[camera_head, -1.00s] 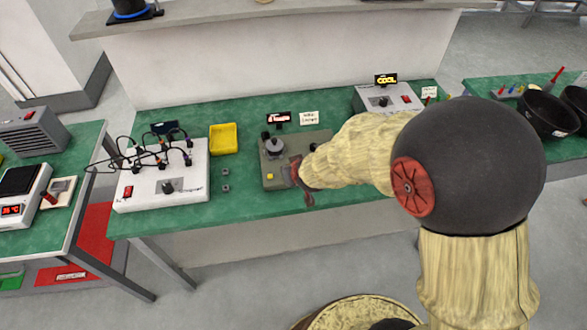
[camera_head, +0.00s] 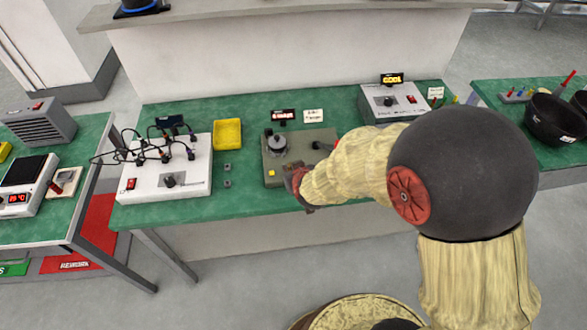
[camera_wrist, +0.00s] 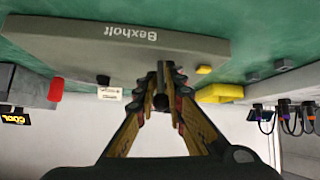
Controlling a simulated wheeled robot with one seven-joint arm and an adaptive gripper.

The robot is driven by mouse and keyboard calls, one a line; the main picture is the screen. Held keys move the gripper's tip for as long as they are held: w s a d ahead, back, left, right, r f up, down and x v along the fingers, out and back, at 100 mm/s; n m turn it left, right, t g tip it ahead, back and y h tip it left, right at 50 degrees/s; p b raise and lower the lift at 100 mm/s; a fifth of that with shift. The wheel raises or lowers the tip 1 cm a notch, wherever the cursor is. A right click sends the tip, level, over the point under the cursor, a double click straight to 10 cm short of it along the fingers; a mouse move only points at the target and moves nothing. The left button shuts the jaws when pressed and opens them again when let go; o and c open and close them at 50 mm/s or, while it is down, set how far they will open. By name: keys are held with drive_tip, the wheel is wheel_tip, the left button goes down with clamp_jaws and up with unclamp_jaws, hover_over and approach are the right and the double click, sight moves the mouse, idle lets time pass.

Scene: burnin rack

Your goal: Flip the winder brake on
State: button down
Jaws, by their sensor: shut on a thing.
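The winder (camera_head: 272,162) is a grey-green box on the green bench, with a round dark disc (camera_head: 278,144) on top and a yellow button (camera_head: 271,173) at its front left. Its wall, lettered "Bexholt", shows upside down in the wrist view (camera_wrist: 70,40). In the wrist view my gripper (camera_wrist: 161,78) is shut on a dark rod-like piece, seemingly the brake lever (camera_wrist: 161,100). My arm and fingers hide most of that lever, so its position cannot be told.
A white wired box (camera_head: 140,183) and a yellow bin (camera_head: 228,134) stand to the left. A white unit with a "COOL" display (camera_head: 395,100) stands at the back right. A small dark display and a label card stand behind the winder.

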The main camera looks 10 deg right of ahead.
drive_tip(key=shift+a, duration=0.1)
drive_tip(key=c, duration=2)
unclamp_jaws()
drive_tip(key=v, duration=1.2)
